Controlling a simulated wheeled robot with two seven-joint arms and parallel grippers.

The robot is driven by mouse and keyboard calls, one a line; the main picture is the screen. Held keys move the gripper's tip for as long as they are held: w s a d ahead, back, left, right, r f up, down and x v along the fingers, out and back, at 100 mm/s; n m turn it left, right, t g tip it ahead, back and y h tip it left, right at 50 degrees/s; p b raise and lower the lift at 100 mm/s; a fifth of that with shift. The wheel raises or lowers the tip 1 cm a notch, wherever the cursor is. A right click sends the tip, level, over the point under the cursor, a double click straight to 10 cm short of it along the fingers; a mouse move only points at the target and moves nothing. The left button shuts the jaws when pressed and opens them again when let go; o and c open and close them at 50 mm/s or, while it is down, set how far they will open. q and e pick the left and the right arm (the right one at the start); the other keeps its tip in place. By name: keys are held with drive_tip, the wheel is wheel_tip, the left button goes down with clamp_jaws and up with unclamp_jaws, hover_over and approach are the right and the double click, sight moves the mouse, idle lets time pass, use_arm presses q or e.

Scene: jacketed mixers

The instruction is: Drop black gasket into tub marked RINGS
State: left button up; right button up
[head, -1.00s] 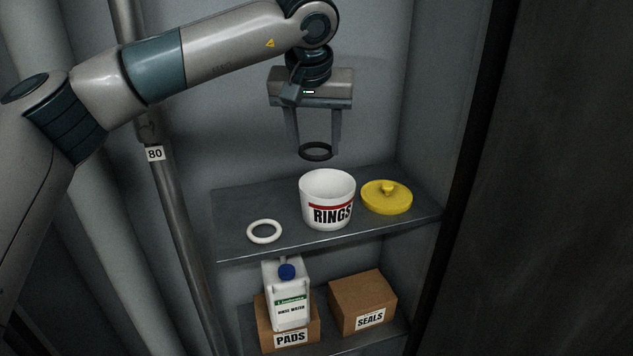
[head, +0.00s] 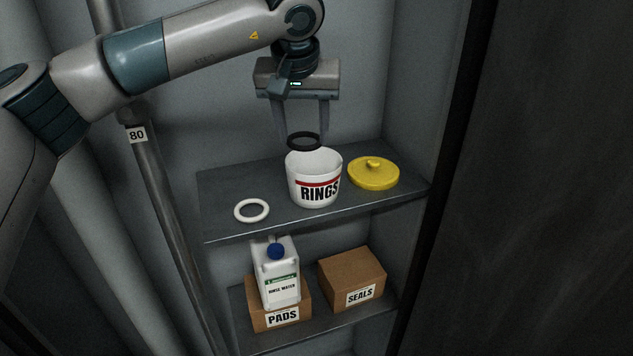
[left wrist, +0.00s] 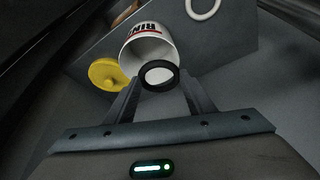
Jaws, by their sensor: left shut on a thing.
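The black gasket (head: 304,141) is held between the fingertips of my left gripper (head: 303,136), which points down and is shut on it. In the head view the gasket shows just above the rear rim of the white tub marked RINGS (head: 318,190), which stands open on the upper shelf. In the left wrist view the gasket (left wrist: 158,64) is at the fingertips and overlaps the near part of the tub's mouth (left wrist: 135,55). Through its hole I see a pale surface. The exact height above the rim is hard to tell. My right gripper is not in view.
A yellow lid (head: 374,173) lies right of the tub and a white ring (head: 251,210) lies to its left on the upper shelf (head: 225,185). Below stand a rinse water jug (head: 281,270), a PADS box (head: 262,318) and a SEALS box (head: 350,275). A vertical pipe (head: 165,210) stands left.

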sight(314, 177)
use_arm(q)
wheel_tip(314, 177, down, 3)
drive_tip(key=shift+f+b, duration=0.2)
drive_tip(key=shift+b, duration=0.4)
drive_tip(key=o, duration=1.1)
drive_tip(key=shift+r, duration=0.15)
